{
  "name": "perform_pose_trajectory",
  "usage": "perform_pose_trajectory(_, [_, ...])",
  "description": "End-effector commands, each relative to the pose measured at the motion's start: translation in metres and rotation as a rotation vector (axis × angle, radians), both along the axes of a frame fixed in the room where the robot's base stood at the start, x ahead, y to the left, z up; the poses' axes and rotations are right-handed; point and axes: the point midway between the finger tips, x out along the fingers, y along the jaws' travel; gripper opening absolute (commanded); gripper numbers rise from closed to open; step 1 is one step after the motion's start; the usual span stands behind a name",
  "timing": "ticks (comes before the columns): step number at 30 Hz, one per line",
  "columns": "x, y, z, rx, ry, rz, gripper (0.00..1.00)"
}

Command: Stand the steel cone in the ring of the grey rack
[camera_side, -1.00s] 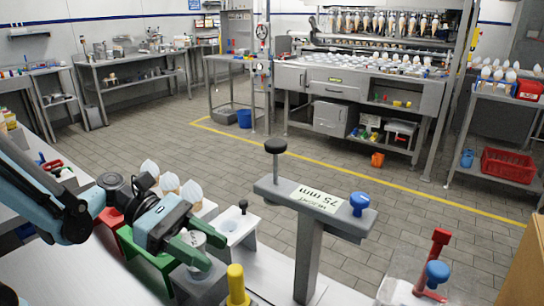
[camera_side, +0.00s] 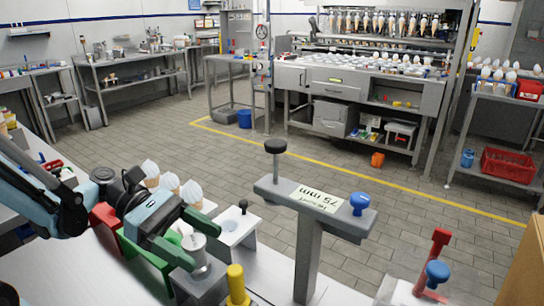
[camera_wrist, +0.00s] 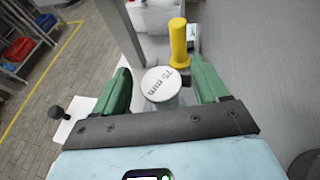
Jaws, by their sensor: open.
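The steel cone (camera_side: 202,262) stands about upright at the grey rack (camera_side: 197,286) in the side view, its lower part down in or behind the rack's top. The ring is mostly hidden by the cone, so I cannot tell its exact seating. In the wrist view the cone's round white top (camera_wrist: 162,83), marked 75 mm, lies between my fingers. My gripper (camera_side: 205,247) has green fingers spread wide, one on each side of the cone's top. In the wrist view my gripper (camera_wrist: 160,70) shows a gap between each finger and the cone.
A yellow peg (camera_side: 236,284) stands close right of the rack. A grey T-shaped stand (camera_side: 310,228) labelled 75 mm rises to the right. Green (camera_side: 140,255) and red (camera_side: 104,215) blocks and white-topped cones (camera_side: 171,182) are left.

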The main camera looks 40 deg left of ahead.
Motion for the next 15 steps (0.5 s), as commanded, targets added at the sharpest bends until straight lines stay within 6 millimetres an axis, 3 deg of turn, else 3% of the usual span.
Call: perform_pose_trajectory(15, [-0.020,0.078,0.030,-0.001,0.000,0.004,0.73])
